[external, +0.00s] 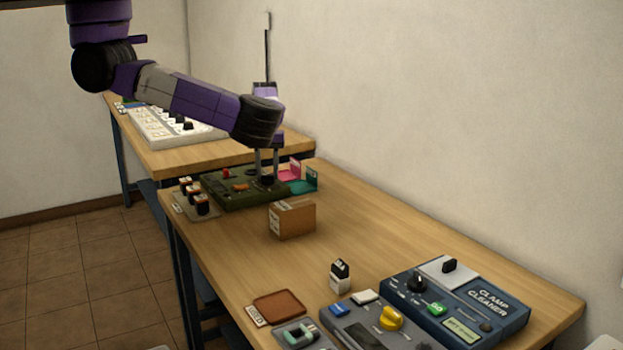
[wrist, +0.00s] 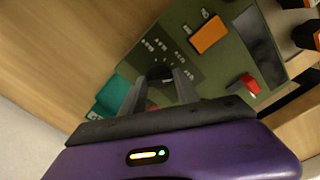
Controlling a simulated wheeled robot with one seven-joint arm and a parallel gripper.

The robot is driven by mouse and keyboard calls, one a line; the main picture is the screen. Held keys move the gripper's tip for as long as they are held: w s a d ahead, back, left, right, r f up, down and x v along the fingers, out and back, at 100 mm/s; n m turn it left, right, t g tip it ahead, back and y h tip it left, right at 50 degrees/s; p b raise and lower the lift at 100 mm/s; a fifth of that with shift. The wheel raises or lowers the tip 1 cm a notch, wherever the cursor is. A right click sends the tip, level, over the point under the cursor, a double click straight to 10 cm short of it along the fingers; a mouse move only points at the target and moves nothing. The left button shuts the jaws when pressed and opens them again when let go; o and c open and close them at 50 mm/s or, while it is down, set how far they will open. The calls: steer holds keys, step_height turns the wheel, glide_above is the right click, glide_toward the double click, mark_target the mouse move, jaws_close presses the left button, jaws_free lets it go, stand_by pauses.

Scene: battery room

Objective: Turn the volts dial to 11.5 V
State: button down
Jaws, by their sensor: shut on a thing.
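In the wrist view the green panel (wrist: 185,35) fills the upper middle, with white scale marks around a black dial (wrist: 160,73). I take this dial for the volts dial; its label and pointer are too small to read. My gripper (external: 267,180) points down over the panel's right part. In the wrist view my gripper (wrist: 159,80) has its two fingers on either side of the black dial, shut on it. The fingers partly hide the dial.
Several dark cylinders (external: 194,195) stand left of the panel. Pink and teal holders (external: 305,180) stand close on its right. A cardboard box (external: 292,219) stands in front. A blue clamp cleaner (external: 455,300) is at the near right.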

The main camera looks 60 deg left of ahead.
steer(key=n+p, duration=0.1)
steer(key=n, duration=1)
steer(key=shift+w+n, duration=0.1)
steer(key=shift+n, duration=0.3)
stand_by(0.3)
steer(key=c, duration=0.9)
jaws_free()
step_height(320, 180, up, 8)
steer(key=shift+f, duration=0.1)
